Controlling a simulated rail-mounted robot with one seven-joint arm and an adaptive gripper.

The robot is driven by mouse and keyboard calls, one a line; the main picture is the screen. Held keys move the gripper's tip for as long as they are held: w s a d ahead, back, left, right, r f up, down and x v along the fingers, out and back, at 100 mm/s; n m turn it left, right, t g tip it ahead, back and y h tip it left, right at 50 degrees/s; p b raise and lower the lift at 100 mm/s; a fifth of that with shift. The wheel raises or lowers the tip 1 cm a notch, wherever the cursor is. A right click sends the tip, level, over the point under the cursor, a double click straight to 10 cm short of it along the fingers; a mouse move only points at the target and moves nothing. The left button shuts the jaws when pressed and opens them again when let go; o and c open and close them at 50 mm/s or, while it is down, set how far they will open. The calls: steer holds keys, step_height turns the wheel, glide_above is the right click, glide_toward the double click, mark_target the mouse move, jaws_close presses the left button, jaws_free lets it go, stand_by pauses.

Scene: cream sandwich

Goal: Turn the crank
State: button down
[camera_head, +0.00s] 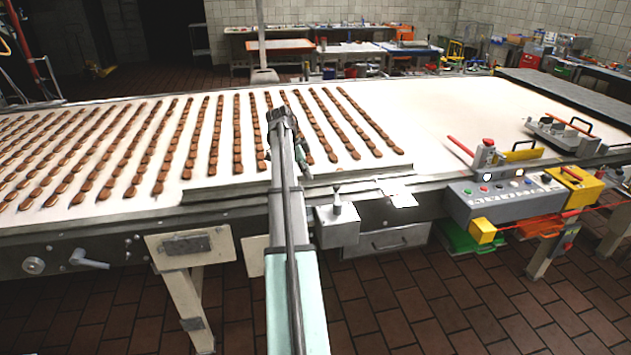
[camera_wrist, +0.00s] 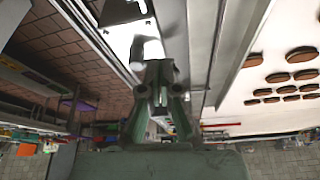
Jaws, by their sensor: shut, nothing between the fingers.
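A lever handle (camera_head: 90,261) sticks out from the conveyor's front side at the lower left in the head view. A small upright knob (camera_head: 337,202) stands on a grey block at the front edge. I cannot tell for certain which of these is the crank. My gripper (camera_head: 304,168) is over the near edge of the belt, up and to the left of the knob, and is partly hidden by my arm. In the wrist view my gripper (camera_wrist: 158,75) is shut and empty. A pale, blurred thing (camera_wrist: 148,46) is just beyond its fingertips; I cannot tell whether they touch.
The conveyor belt (camera_head: 455,105) carries rows of brown biscuits (camera_head: 160,150) on its left and middle. A grey control box (camera_head: 505,195) with a yellow end (camera_head: 575,187) and a red-handled fixture (camera_head: 487,152) stand at the right. The tiled floor (camera_head: 420,310) in front is mostly clear.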

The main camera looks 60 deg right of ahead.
mark_target(335, 193)
steer(key=p+x, duration=0.3)
steer(key=x, duration=0.6)
steer(key=shift+r, duration=0.1)
steer(key=s, duration=0.1)
steer(key=s+d+p, duration=0.1)
steer(key=s, duration=0.1)
steer(key=shift+d+p, duration=0.3)
steer(key=shift+s+d, duration=0.25)
steer(key=shift+s, duration=0.05)
steer(key=shift+s+d+f+b, duration=0.2)
steer(key=shift+d+b, duration=0.15)
steer(key=shift+b, duration=0.45)
steer(key=shift+s+d, duration=0.1)
steer(key=shift+d, duration=0.05)
steer(key=shift+s+d+b, duration=0.45)
steer(key=shift+s+b, duration=0.05)
steer(key=shift+b, duration=0.75)
steer(key=shift+s+d+b, duration=0.4)
steer(key=shift+s+b, duration=0.4)
steer(key=shift+b, duration=0.25)
steer(key=shift+s+d+b, duration=0.15)
steer(key=shift+s+b, duration=0.45)
steer(key=shift+s, duration=0.15)
